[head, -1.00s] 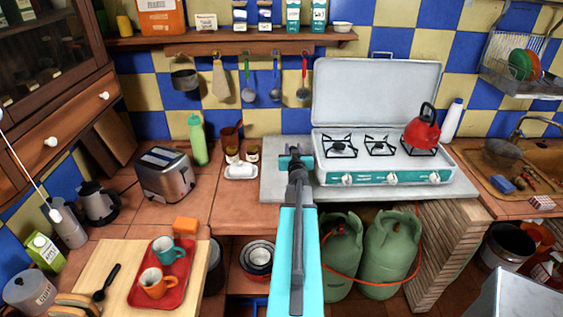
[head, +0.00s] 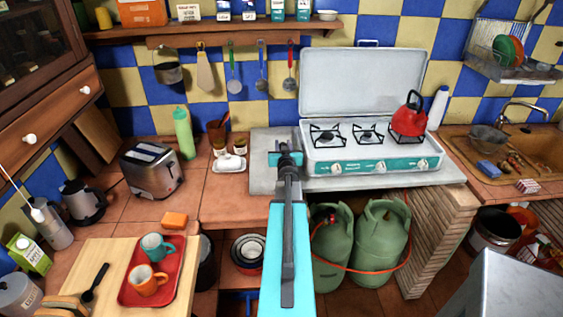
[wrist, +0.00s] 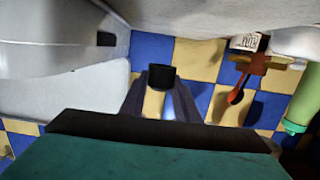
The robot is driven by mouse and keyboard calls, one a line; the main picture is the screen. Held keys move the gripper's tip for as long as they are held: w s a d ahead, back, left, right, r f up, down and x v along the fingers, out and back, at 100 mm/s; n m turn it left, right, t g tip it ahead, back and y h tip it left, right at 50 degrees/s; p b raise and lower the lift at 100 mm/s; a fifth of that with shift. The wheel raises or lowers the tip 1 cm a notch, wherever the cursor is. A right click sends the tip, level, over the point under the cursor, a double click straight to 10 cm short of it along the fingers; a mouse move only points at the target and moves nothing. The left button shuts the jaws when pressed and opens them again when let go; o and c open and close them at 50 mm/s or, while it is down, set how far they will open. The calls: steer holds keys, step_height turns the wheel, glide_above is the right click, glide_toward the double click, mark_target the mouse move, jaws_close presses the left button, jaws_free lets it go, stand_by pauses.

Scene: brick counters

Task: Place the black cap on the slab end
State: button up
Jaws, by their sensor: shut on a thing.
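The black cap (wrist: 162,77) shows in the wrist view between the fingertips of my gripper (wrist: 161,98). My gripper is shut on it. In the head view my gripper (head: 285,155) is over the left end of the grey slab (head: 262,177), close to the left side of the stove. The cap is not clearly distinguishable there, as the dark gripper parts cover it. I cannot tell whether the cap touches the slab.
The white stove (head: 372,152) stands on the slab just right of my gripper, its lid open. A white butter dish (head: 229,162), small jars and a green bottle (head: 184,134) stand to the left. A red kettle (head: 409,115) is on the stove.

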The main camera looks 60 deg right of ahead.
steer(key=shift+f+b, duration=0.5)
steer(key=shift+f, duration=1.15)
steer(key=shift+f+b, duration=0.5)
steer(key=shift+f, duration=1.35)
steer(key=shift+f, duration=0.2)
steer(key=o, duration=1)
steer(key=shift+r, duration=0.25)
